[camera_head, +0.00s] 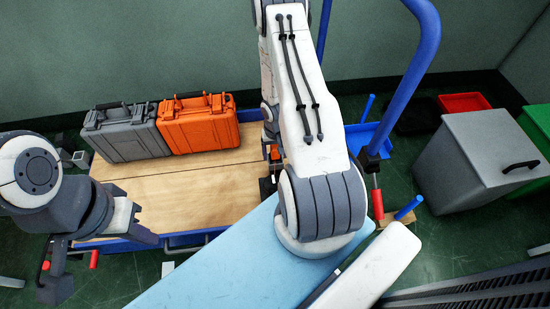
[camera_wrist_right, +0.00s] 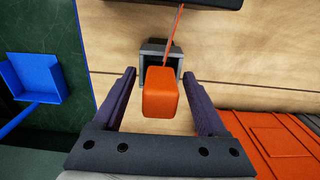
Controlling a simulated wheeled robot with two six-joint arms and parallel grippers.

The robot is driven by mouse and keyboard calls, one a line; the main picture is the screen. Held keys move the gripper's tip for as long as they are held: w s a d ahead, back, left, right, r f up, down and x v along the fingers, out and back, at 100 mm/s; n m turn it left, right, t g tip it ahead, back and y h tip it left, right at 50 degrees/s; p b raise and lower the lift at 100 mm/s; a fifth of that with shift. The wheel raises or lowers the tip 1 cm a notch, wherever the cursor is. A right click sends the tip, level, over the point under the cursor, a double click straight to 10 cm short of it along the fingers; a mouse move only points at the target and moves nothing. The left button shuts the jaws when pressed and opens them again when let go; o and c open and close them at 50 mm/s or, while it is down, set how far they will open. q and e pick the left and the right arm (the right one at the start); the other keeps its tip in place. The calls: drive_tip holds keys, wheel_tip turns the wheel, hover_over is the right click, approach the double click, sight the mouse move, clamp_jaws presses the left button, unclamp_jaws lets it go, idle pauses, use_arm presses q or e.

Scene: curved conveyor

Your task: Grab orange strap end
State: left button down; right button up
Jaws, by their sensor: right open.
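The orange strap end (camera_wrist_right: 160,93) is a rounded orange block in the right wrist view. A thin orange strap (camera_wrist_right: 174,40) runs up from behind it. My right gripper (camera_wrist_right: 159,76) is open, with one dark finger on each side of the block and visible gaps between. Whether the block lies fully between the fingertips in depth I cannot tell. In the head view my right arm hides most of this spot. My left gripper (camera_head: 103,262) is open and empty at the lower left, beside the cart's near edge.
A wooden cart deck (camera_head: 200,205) carries a grey case (camera_head: 125,135) and an orange case (camera_head: 200,125); its middle is bare. A small grey bracket (camera_wrist_right: 158,52) sits behind the strap end. A blue rail (camera_head: 415,70) and a grey bin (camera_head: 480,160) stand at the right.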

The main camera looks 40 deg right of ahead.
clamp_jaws()
drive_tip(key=shift+r, duration=0.1)
